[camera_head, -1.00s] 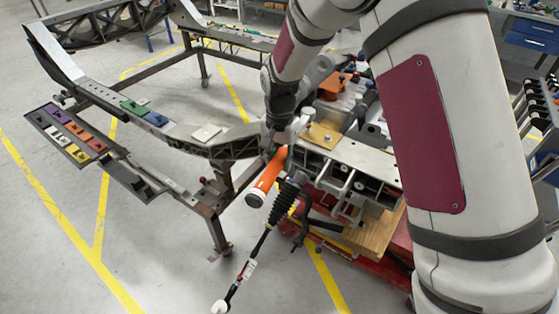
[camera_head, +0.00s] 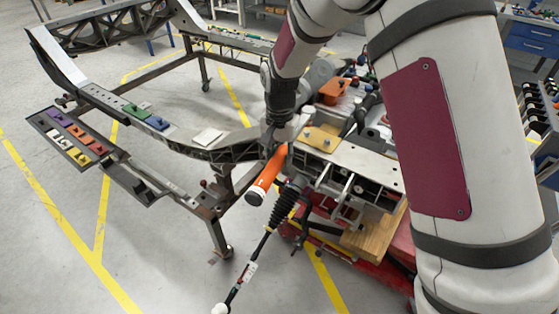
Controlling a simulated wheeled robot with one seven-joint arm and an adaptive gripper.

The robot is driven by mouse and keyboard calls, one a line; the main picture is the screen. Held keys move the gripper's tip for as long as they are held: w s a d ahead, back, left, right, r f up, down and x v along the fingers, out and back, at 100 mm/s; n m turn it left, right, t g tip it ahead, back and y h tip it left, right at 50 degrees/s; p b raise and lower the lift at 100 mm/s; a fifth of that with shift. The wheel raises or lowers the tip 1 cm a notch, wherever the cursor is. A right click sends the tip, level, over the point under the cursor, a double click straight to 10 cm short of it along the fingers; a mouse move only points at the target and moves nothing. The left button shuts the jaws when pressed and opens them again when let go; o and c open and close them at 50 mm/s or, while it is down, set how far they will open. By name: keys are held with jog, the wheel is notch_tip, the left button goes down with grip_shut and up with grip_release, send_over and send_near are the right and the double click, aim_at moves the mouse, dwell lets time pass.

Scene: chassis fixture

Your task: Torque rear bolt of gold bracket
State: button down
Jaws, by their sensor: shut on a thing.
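The gold bracket (camera_head: 319,140) lies flat on top of the grey chassis part, right of my gripper. A bolt head shows on it, but the rear bolt is hard to make out. My gripper is shut on this tool, just left of the gold bracket. My wrist partly hides the fingers and the tool's far end, so I cannot tell whether the tool touches a bolt.
A black ribbed boot with a rod (camera_head: 285,203) hangs below the tool. A tray of coloured brackets (camera_head: 105,160) lies further left. An orange bracket (camera_head: 333,90) stands behind the gold one.

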aim_at(280, 153)
jog(key=shift+r+p, duration=0.45)
jog(key=shift+r, duration=1.45)
